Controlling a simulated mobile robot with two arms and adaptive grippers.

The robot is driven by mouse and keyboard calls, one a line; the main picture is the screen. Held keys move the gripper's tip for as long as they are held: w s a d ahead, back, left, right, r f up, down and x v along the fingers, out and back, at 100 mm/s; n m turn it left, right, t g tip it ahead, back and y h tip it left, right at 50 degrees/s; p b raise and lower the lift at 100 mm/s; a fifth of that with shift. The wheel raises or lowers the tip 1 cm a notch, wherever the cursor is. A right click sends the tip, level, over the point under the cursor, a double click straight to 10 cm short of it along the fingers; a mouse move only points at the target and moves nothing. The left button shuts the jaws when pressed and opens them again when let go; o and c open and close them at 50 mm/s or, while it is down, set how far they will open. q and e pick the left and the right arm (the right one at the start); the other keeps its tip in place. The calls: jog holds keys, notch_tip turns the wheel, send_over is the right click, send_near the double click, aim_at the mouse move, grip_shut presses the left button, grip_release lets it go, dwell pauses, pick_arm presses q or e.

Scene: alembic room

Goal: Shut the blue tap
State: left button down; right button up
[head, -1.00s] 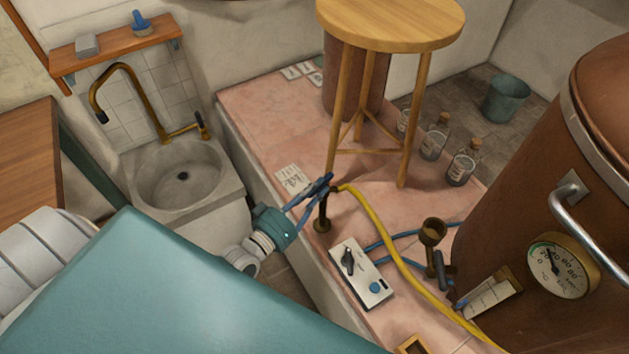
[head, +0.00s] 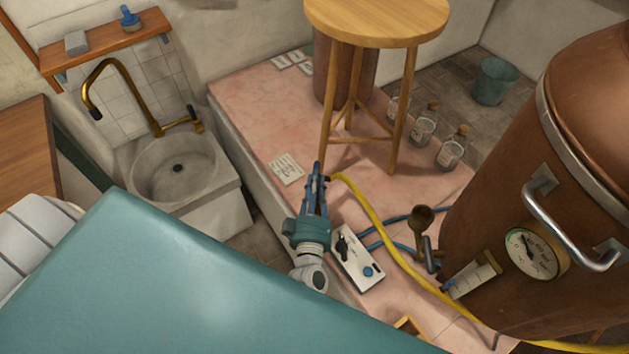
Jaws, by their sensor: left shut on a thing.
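My right gripper is not in view.
A white control box (head: 357,258) sits just right of my left wrist. The yellow hose (head: 385,240) runs toward the copper vessel (head: 500,190). A wooden stool (head: 378,22) and several glass bottles stand behind. A sink (head: 178,168) is at left.

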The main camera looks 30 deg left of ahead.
pick_arm(q)
jog(key=shift+a+r, duration=0.1)
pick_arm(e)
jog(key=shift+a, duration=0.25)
pick_arm(q)
jog(key=c, duration=1.7)
grip_release()
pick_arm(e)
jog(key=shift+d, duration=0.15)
